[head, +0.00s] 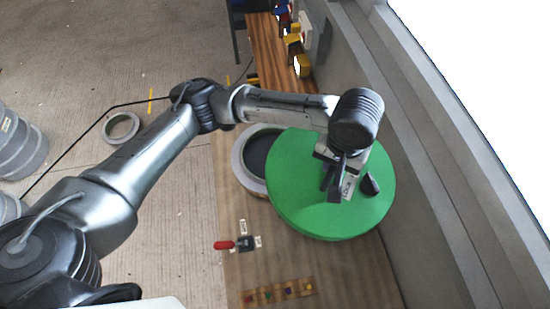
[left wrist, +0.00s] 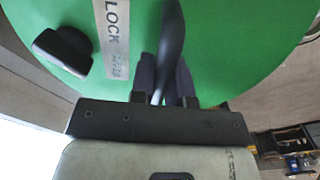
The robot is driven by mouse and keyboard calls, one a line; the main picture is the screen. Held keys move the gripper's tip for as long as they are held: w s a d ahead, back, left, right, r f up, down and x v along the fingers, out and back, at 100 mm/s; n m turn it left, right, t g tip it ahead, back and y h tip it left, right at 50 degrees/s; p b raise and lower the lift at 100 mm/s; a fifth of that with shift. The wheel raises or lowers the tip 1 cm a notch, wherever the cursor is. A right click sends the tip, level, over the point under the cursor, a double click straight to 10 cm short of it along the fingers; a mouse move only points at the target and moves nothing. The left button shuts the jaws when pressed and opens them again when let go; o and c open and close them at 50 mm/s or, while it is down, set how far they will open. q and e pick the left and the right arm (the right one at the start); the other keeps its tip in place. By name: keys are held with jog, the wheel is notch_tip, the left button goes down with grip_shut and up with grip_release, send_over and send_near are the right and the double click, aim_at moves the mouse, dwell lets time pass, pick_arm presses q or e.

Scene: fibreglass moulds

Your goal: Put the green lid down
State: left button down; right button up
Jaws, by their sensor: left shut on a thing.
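The green lid (head: 295,190) is a large round disc over the right side of the wooden bench (head: 330,270). It carries a dark handle, a black knob (head: 370,185) and a pale label reading "LOCK". My left gripper (head: 333,183) reaches down onto the lid near its middle. In the left wrist view, its fingers (left wrist: 163,80) are shut on the dark curved handle (left wrist: 172,35), and the lid (left wrist: 235,45) fills most of the picture. I cannot tell whether the lid touches the bench. My right gripper is not in view.
A round grey-rimmed vessel (head: 240,168) with a dark inside stands left of the lid, partly covered by it. A red-handled lever (head: 225,245) and a strip with coloured pieces (head: 278,291) are nearer. Yellow items (head: 302,66) stand at the back. A wall ledge (head: 420,190) runs along the right.

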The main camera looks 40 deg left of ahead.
pick_arm(q)
jog(key=w+a+f+n+b, duration=0.2)
jog(key=w+a+f+b, duration=0.25)
jog(key=f, duration=0.35)
jog(key=w+a+f+n+b, duration=0.3)
jog(key=a+f+b, duration=0.25)
jog(key=f, duration=0.25)
jog(key=w+a+f+n+b, duration=0.2)
jog(key=w+a+f+b, duration=0.3)
jog(key=f, duration=0.4)
jog(key=s+a+f+b, duration=0.2)
jog(key=a+f, duration=0.9)
jog(key=a, duration=0.1)
jog(key=shift+f+n, duration=0.15)
jog(key=shift+n, duration=0.25)
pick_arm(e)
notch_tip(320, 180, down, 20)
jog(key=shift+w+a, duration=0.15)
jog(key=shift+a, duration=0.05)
pick_arm(q)
jog(key=shift+s, duration=0.1)
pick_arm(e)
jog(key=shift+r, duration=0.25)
pick_arm(q)
jog(key=c, duration=1.1)
grip_release()
jog(key=shift+f, duration=0.1)
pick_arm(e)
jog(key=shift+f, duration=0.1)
